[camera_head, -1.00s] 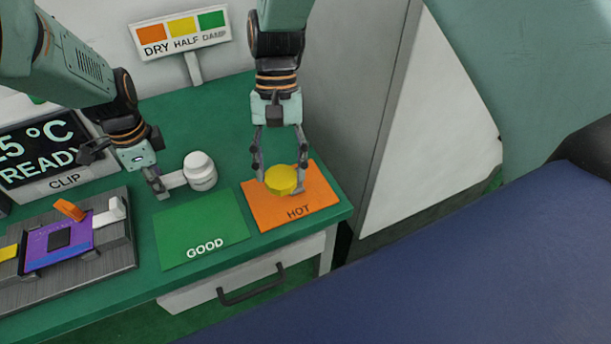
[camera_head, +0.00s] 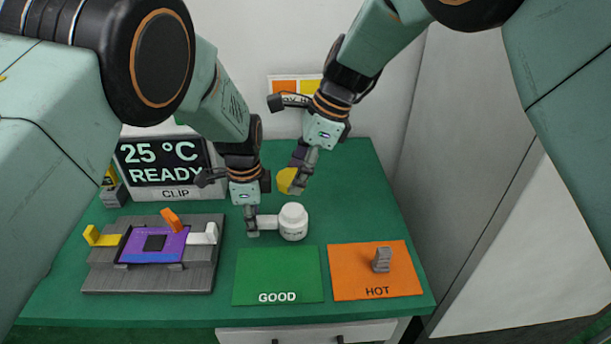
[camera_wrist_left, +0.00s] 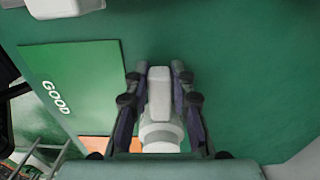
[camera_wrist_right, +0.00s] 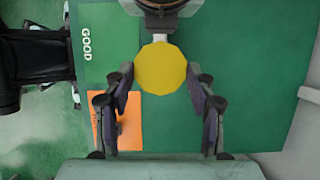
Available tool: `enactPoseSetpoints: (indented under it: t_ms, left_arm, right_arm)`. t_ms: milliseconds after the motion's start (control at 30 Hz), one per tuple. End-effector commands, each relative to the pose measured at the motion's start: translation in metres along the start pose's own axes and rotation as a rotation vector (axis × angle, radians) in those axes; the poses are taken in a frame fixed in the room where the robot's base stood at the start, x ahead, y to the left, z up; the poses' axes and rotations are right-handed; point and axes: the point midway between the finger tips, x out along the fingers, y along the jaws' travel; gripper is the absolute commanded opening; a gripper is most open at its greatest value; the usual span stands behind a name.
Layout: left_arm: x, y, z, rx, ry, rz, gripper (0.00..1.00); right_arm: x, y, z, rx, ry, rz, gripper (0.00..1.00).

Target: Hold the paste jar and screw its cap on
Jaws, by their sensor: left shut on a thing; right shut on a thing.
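The white paste jar (camera_head: 293,223) stands upright on the green table behind the GOOD mat, with a white block handle (camera_head: 267,222) on its left side. My left gripper (camera_head: 252,229) is shut on that handle; the left wrist view shows the handle (camera_wrist_left: 159,95) between the fingers and the jar (camera_wrist_left: 160,135) beside it. The yellow cap (camera_head: 286,181) is in my right gripper (camera_head: 298,180), which is shut on it. The cap appears tilted in the head view and is above the jar, apart from it. The right wrist view shows its round face (camera_wrist_right: 162,68).
A green GOOD mat (camera_head: 278,270) and an orange HOT mat (camera_head: 350,285) lie at the front; a small grey block (camera_head: 381,260) stands on HOT. A clip fixture (camera_head: 150,279) with levers is at left, before a display (camera_head: 165,162). The table's right side is clear.

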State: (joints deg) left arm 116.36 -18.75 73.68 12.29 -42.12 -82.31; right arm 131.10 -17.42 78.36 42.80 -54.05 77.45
Motion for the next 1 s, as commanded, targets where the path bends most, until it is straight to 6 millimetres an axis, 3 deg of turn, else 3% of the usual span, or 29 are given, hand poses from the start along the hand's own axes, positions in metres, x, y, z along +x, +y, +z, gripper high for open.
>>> enactPoseSetpoints:
  t_ms: [333,1000]
  left_arm:
    - [0.0,0.0,0.0,0.0,0.0,-0.001,0.0]
    - [0.0,0.0,0.0,0.0,0.0,-0.001,0.0]
  right_arm:
    - [0.005,0.0,-0.002,-0.003,-0.002,0.002,0.43]
    - [0.05,0.0,-0.021,-0.003,-0.002,0.002,0.43]
